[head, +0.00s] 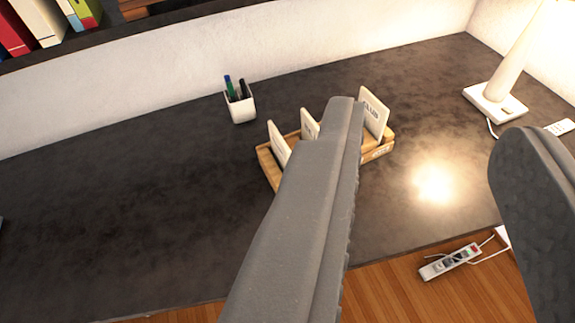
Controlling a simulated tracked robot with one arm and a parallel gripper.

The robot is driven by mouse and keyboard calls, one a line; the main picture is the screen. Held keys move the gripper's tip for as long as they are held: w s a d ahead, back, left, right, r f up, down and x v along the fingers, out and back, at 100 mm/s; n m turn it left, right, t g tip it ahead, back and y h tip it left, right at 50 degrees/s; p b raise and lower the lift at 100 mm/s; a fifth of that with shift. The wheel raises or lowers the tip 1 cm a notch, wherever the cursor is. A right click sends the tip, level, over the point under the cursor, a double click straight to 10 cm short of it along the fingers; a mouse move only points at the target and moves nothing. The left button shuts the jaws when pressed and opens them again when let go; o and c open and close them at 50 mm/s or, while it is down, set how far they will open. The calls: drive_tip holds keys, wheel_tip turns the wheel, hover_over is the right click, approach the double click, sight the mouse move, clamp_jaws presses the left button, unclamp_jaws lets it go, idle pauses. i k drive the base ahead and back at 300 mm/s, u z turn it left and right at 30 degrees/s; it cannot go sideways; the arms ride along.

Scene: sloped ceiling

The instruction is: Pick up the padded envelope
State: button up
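I see no padded envelope that I can make out in the head view. My gripper (430,118) is open, with its two grey fingers wide apart and nothing between them that I can see held. The left finger reaches up across the middle of the picture and hides part of a wooden desk organizer (266,160). The right finger is at the right edge. Several upright cream dividers or cards, one of them (374,112) with dark lettering, stand in the organizer; whether anything lies behind the finger is hidden.
The dark desk (120,215) is mostly clear at left. A white pen cup (242,108) stands near the wall. A lit lamp (495,103) stands at right. A power strip (450,262) lies on the wooden floor. Books (42,22) fill a shelf at upper left.

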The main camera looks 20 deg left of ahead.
sight(282, 152)
drive_tip(key=u, duration=0.1)
drive_tip(key=i, duration=0.9)
drive_tip(key=z, duration=0.05)
